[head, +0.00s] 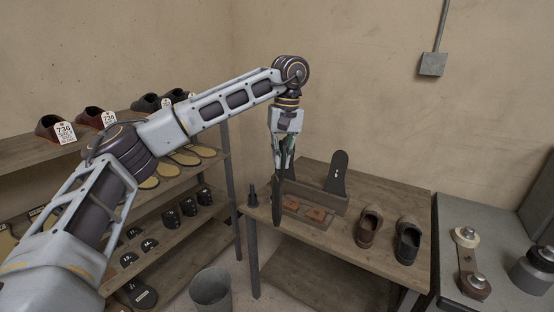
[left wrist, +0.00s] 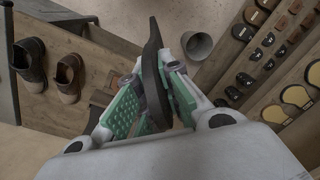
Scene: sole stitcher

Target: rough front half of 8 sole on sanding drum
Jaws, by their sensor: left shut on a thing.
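My left gripper (head: 284,148) is shut on a dark sole (head: 278,205) and holds it hanging, edge-on to the head view, in front of the wooden table. In the left wrist view the green-padded fingers (left wrist: 155,110) close on both sides of the sole (left wrist: 152,65), which sticks out past them. The number on the sole cannot be read. At the far right a grey bench (head: 450,208) carries a dark, round drum-like part (head: 535,268); it is partly cut off, and I cannot tell surely that it is the sanding drum. My right gripper is not seen.
The wooden table (head: 400,192) holds a rack with another upright black sole (head: 336,172), a tray with brown pieces (head: 316,214), and two shoes (head: 368,228). Shelves (head: 215,150) with shoes and soles stand left. A bucket (head: 211,290) is on the floor.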

